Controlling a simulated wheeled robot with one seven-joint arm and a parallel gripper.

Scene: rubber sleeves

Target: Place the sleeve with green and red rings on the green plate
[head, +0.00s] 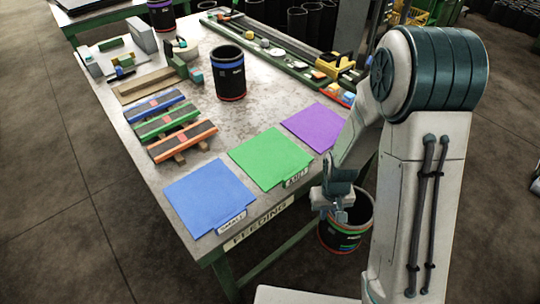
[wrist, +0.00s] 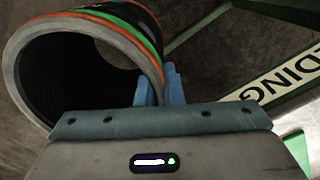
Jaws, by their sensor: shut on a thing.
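The sleeve with green and red rings (head: 352,228) is black and hangs in front of the table's front edge. My gripper (head: 340,212) is shut on its wall. In the wrist view the sleeve (wrist: 110,28) shows its open mouth, with green and orange-red bands near the rim, and the fingers (wrist: 162,88) pinch the rim. The green plate (head: 270,157) lies flat and empty on the table near the front edge, left of and beyond my gripper.
A blue plate (head: 210,196) and a purple plate (head: 314,127) flank the green one, both empty. Another black sleeve with blue and red rings (head: 230,75) stands on the table (head: 190,150). Striped racks (head: 168,123) lie at the left, a tool tray (head: 270,45) at the back.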

